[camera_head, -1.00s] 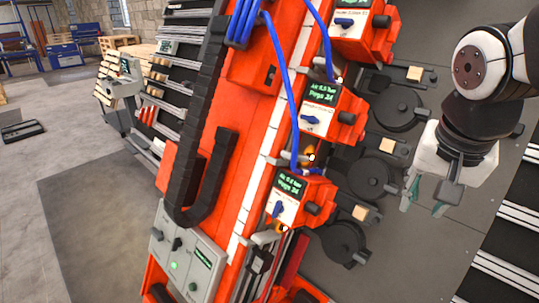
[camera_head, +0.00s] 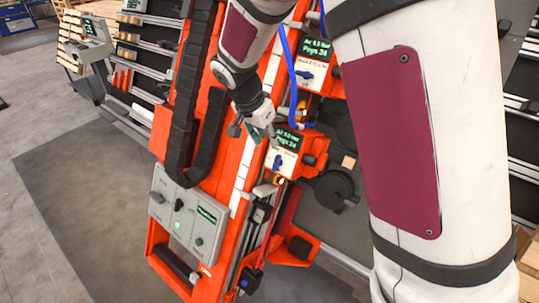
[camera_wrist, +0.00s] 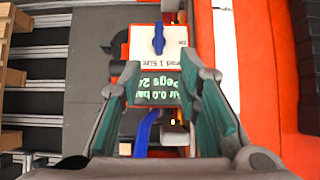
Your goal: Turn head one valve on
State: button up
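The head one panel (camera_wrist: 158,57), a white plate with a small blue valve lever (camera_wrist: 158,39), is in the upper middle of the wrist view. The lever lies along the picture's vertical. Below it a green-lettered display (camera_wrist: 158,87) reads upside down, apparently "Air 0.0 bar". In the head view this is the lowest orange head unit (camera_head: 309,147), with its lever (camera_head: 278,162) on the white plate. My gripper (camera_head: 272,136) is just above-left of that unit. In the wrist view my gripper's green-padded fingers (camera_wrist: 162,75) are apart, on either side of the display, with nothing held.
A blue hose (camera_wrist: 146,132) runs below the display in the wrist view. Another head unit (camera_head: 315,60) is above in the head view. A black cable chain (camera_head: 185,110) and a grey control box (camera_head: 187,221) are to the left. My arm covers much of the right side.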

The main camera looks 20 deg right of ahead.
aim_at(276, 159)
jog(key=p+x, duration=0.1)
jog(key=x, duration=0.9)
jog(key=shift+d+f, duration=0.15)
jog(key=shift+f, duration=0.05)
jog(key=shift+c, duration=0.6)
grip_shut()
